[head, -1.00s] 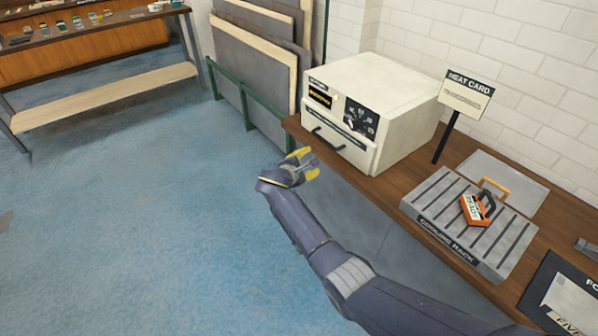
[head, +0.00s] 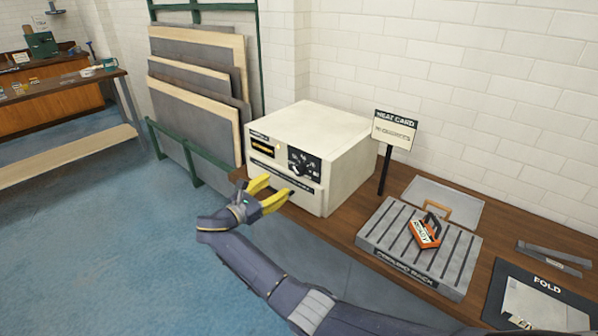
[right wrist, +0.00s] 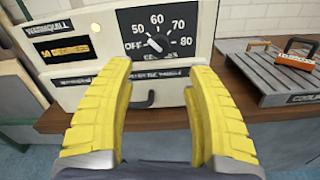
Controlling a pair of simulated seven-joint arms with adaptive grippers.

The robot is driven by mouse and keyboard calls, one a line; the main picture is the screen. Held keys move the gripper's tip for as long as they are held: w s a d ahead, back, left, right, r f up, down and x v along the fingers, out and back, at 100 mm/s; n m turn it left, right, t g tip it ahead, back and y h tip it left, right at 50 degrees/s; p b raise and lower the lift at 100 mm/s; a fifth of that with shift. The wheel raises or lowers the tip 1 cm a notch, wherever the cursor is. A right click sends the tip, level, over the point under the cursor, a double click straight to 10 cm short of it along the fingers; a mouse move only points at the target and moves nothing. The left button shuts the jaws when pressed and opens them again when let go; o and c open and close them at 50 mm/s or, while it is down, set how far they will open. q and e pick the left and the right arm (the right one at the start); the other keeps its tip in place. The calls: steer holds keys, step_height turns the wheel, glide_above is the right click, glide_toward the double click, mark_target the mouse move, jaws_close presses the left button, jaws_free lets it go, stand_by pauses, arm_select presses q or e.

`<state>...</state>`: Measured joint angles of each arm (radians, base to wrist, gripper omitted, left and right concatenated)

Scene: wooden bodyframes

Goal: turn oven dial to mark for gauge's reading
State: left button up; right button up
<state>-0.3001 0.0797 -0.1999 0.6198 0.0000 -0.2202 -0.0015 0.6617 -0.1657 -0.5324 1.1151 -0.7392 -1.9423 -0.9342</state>
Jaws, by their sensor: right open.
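A cream oven (head: 320,150) stands on the wooden bench. Its black dial panel (head: 305,163) is on the front. In the right wrist view the dial (right wrist: 158,44) sits among the marks OFF, 50, 60, 70 and 80; which mark it points at is hard to tell. A dark display (right wrist: 64,48) with orange characters is left of the dial; I cannot read it surely. A heat card (head: 394,130) on a post stands right of the oven; its small text is unreadable. My right gripper (head: 277,188) is open and empty in front of the oven, apart from the dial, its yellow fingers toward the front.
A dark handle (right wrist: 152,98) is on the oven front below the panel. Boards (head: 195,80) lean in a green rack at left. The floor before the bench is clear.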

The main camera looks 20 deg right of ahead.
mark_target(298, 171)
steer(key=x, duration=1.2)
steer(key=shift+w+d, duration=0.1)
steer(key=shift+d, duration=0.1)
steer(key=shift+c, duration=0.5)
jaws_close()
steer(key=shift+r, duration=0.1)
